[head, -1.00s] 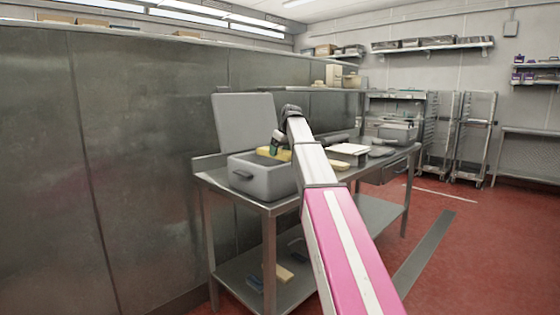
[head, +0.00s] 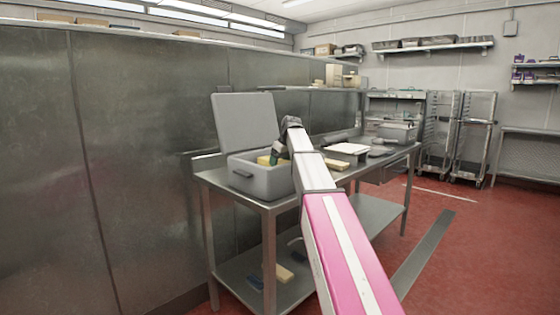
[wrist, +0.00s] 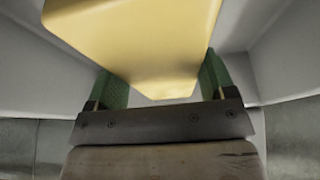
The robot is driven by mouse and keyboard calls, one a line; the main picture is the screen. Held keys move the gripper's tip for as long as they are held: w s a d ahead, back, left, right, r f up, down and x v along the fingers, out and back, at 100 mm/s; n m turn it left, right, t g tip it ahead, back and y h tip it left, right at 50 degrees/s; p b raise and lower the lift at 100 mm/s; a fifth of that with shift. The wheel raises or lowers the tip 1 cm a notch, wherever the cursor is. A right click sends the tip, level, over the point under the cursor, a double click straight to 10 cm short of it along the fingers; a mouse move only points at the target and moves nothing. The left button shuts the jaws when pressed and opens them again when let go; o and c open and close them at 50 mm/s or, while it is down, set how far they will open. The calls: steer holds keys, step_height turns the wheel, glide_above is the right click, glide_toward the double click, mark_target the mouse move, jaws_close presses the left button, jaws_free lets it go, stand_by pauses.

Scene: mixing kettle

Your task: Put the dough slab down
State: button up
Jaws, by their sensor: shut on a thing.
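The dough slab (head: 264,160) is a pale yellow block at the mouth of a grey open bin (head: 262,182) on the steel table. In the wrist view the slab (wrist: 140,40) fills the upper middle, between two green fingers. My gripper (head: 279,155) is shut on the slab, at the right part of the bin opening. The gripper also shows in the wrist view (wrist: 163,82), with grey bin walls on both sides. The bin's front wall hides the slab's lower part, so I cannot tell whether it touches the floor of the bin.
The grey lid (head: 245,122) stands raised behind the bin. A white board (head: 348,149) and a yellow piece (head: 336,164) lie on the steel table (head: 382,156) to the right. Wheeled racks (head: 472,135) stand farther back.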

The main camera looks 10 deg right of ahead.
steer(key=shift+f, duration=0.2)
steer(key=o, duration=1.3)
steer(key=shift+s+f, duration=0.1)
steer(key=v, duration=1.3)
steer(key=shift+w+a+r, duration=0.2)
steer(key=shift+w+r, duration=0.1)
steer(key=shift+w, duration=0.05)
